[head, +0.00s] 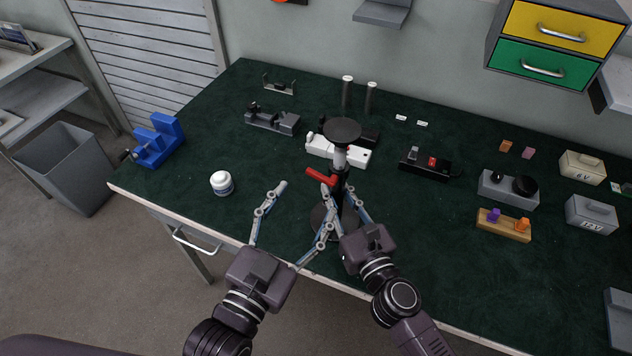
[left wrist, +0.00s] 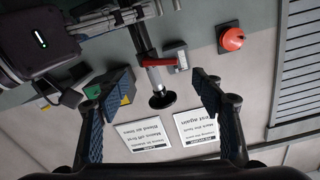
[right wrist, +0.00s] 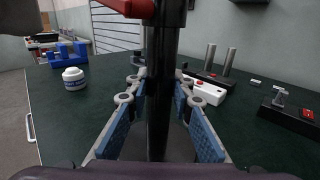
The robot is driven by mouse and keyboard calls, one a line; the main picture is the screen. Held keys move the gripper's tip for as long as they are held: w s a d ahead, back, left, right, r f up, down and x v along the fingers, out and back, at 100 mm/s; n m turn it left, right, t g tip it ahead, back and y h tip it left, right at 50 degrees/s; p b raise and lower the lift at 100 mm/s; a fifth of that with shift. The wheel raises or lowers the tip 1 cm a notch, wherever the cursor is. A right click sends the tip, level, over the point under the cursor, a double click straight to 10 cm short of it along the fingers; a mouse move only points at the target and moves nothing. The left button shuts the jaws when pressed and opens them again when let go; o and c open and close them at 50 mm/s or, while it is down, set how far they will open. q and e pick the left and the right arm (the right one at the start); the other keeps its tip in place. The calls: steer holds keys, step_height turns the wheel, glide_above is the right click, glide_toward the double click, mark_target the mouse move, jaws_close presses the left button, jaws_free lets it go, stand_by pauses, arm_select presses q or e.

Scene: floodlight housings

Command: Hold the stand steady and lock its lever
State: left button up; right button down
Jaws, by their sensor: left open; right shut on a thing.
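The stand is a black post (right wrist: 163,60) with a grey upper tube, a dark round top plate (head: 342,131) and a round base (head: 322,221) partly hidden by my fingers. Its red lever (head: 319,177) sticks out to the left of the collar; it also shows in the left wrist view (left wrist: 158,62). My right gripper (head: 339,194) is shut on the post below the lever, with a finger on each side in the right wrist view (right wrist: 162,95). My left gripper (head: 308,198) is open and empty, in front of and left of the lever. In its wrist view, the lever appears beyond its spread fingers (left wrist: 157,93).
A white jar (head: 222,183) stands on the green mat at left. A white power strip (head: 352,154) lies behind the stand, a black switch box (head: 429,165) to its right. A blue vise (head: 158,141) is at the left edge. The mat between jar and front edge is clear.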

mark_target(318, 179)
arm_select(q)
steer(key=shift+x, duration=2.9)
steer(key=shift+c, duration=0.5)
steer(key=c, duration=1)
steer(key=n, duration=0.3)
steer(key=shift+a+f, duration=0.15)
steer(key=shift+f, duration=0.15)
steer(key=shift+c, duration=0.2)
steer(key=o, duration=1.1)
steer(key=shift+o, duration=0.2)
